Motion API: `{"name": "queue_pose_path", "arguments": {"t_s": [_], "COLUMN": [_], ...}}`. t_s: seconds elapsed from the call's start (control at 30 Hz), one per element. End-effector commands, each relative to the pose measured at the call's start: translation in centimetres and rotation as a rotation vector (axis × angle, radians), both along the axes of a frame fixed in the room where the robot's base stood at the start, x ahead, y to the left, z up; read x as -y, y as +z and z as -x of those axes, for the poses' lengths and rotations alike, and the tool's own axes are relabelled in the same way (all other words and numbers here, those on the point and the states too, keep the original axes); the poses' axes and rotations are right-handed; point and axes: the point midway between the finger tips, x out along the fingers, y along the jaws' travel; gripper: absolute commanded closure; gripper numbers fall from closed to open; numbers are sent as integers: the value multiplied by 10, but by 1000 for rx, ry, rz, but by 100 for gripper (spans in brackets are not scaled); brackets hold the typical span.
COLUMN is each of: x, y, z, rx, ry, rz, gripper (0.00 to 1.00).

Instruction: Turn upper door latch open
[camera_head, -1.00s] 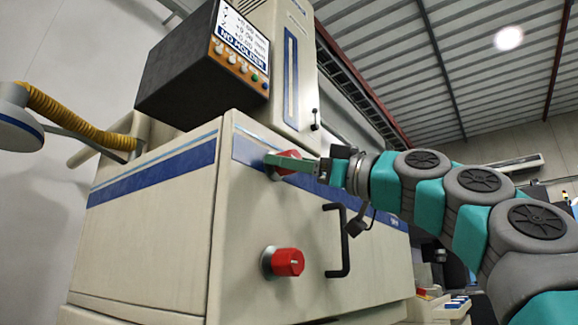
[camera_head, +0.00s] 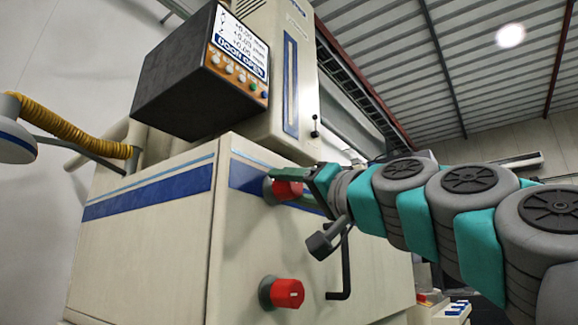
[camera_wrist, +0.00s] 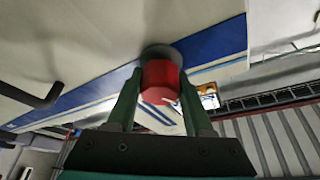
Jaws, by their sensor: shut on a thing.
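The upper door latch is a red knob (camera_head: 287,190) on a grey base, high on the front of the cream machine door. It also shows in the wrist view (camera_wrist: 160,80), with a white mark on its face. My gripper (camera_head: 290,180) is shut on this knob, with one green finger on each side of it in the wrist view (camera_wrist: 158,95). In the head view, the near finger crosses over the knob's top and part of the knob is hidden. A lower red latch knob (camera_head: 288,293) sits below it, untouched.
A black door handle (camera_head: 340,265) stands out right of the lower knob, under my wrist. A black control box (camera_head: 195,70) above shows "DOOR OPEN" on its screen. A yellow hose (camera_head: 75,122) hangs at the left.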

Motion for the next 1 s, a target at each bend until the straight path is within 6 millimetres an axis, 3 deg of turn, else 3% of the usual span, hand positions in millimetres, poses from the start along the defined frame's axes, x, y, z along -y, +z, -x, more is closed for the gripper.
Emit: {"name": "queue_pose_path", "arguments": {"t_s": [0.03,0.5,1.0], "x": [0,1,1], "y": [9,2,0], "z": [2,-1,-1], "rx": [-34,-320,-413], "ry": [0,-3,-1], "rz": [-24,-233,-302], "gripper": [100,100,100]}}
